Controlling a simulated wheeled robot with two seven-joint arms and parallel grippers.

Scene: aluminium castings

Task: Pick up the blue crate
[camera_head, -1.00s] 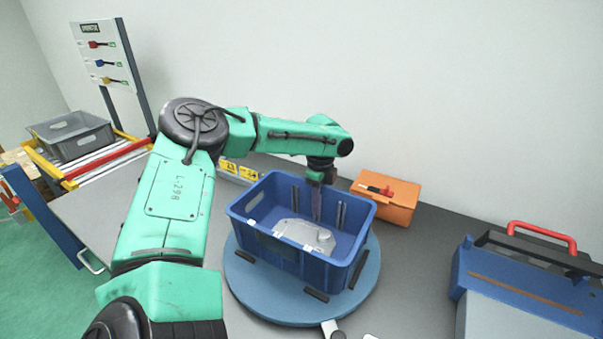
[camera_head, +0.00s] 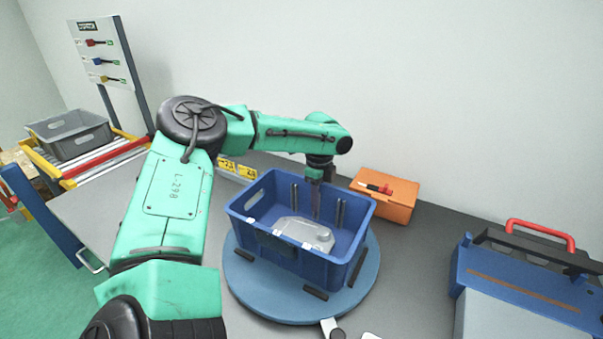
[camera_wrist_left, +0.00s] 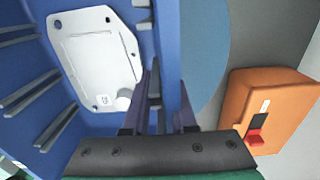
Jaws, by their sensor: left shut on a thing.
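The blue crate (camera_head: 318,258) sits on a round blue turntable (camera_head: 262,300) on the grey table. A silvery casting (camera_head: 305,233) lies inside it; the casting also shows in the left wrist view (camera_wrist_left: 95,58). My left gripper (camera_head: 318,205) reaches down from above at the crate's far wall. In the left wrist view its fingers (camera_wrist_left: 158,115) stand on either side of the crate's wall (camera_wrist_left: 170,60), and it is shut on that wall. My right gripper is in neither view.
An orange box (camera_head: 385,197) stands close behind the crate on the right. A blue fixture with a red handle (camera_head: 540,236) is at the right. A grey bin (camera_head: 70,135) rests on a roller conveyor at the left. A tool board (camera_head: 100,58) rises behind it.

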